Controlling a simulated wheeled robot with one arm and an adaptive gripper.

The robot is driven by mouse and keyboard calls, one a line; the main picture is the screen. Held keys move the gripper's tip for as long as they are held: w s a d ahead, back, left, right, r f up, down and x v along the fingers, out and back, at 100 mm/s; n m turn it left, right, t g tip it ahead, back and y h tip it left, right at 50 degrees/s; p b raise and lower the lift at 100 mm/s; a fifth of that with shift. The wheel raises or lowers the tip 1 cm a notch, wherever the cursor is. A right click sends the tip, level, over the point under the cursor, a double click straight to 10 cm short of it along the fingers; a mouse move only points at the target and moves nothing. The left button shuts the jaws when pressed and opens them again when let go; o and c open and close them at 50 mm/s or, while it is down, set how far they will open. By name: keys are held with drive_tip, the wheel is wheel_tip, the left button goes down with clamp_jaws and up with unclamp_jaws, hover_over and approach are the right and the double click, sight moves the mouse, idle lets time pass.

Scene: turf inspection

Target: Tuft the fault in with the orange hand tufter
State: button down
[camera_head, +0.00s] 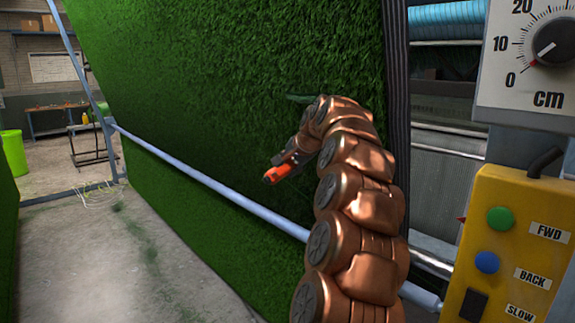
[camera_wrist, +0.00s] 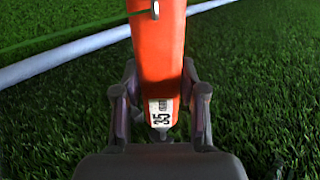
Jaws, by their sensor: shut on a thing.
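The orange hand tufter (camera_head: 272,175) is in my gripper (camera_head: 287,160), in front of the upright green turf (camera_head: 220,60). In the wrist view the orange tufter (camera_wrist: 160,45) stands between the two fingers of my gripper (camera_wrist: 159,97), with a white label reading 35 near its lower end. My gripper is shut on it. The tufter's tip is out of the wrist view, and I cannot tell whether it touches the turf. A paler green streak (camera_head: 299,98) shows on the turf beside my arm; I cannot tell if it is the fault. My arm hides turf behind it.
A grey rail (camera_head: 215,180) crosses the turf low down. At the right are a yellow control box (camera_head: 512,250) with FWD, BACK and SLOW labels and a cm dial (camera_head: 538,52). A green bin (camera_head: 14,152) stands far left.

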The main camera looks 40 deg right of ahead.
drive_tip(key=shift+d+f, duration=0.2)
drive_tip(key=shift+f, duration=0.05)
drive_tip(key=shift+d+f+b, duration=0.2)
drive_tip(key=shift+f+b, duration=0.5)
drive_tip(key=shift+f, duration=0.25)
drive_tip(key=shift+f, duration=0.1)
drive_tip(key=shift+d+f+b, duration=0.15)
drive_tip(key=shift+f+b, duration=0.45)
drive_tip(key=shift+f, duration=0.2)
drive_tip(key=shift+f, duration=0.15)
drive_tip(key=shift+d+f+b, duration=0.35)
drive_tip(key=shift+f+b, duration=0.1)
drive_tip(key=shift+f, duration=0.3)
drive_tip(key=shift+f, duration=0.1)
drive_tip(key=shift+d+f+b, duration=0.35)
drive_tip(key=shift+f+b, duration=0.15)
drive_tip(key=shift+f, duration=0.3)
drive_tip(key=shift+s+f, duration=0.1)
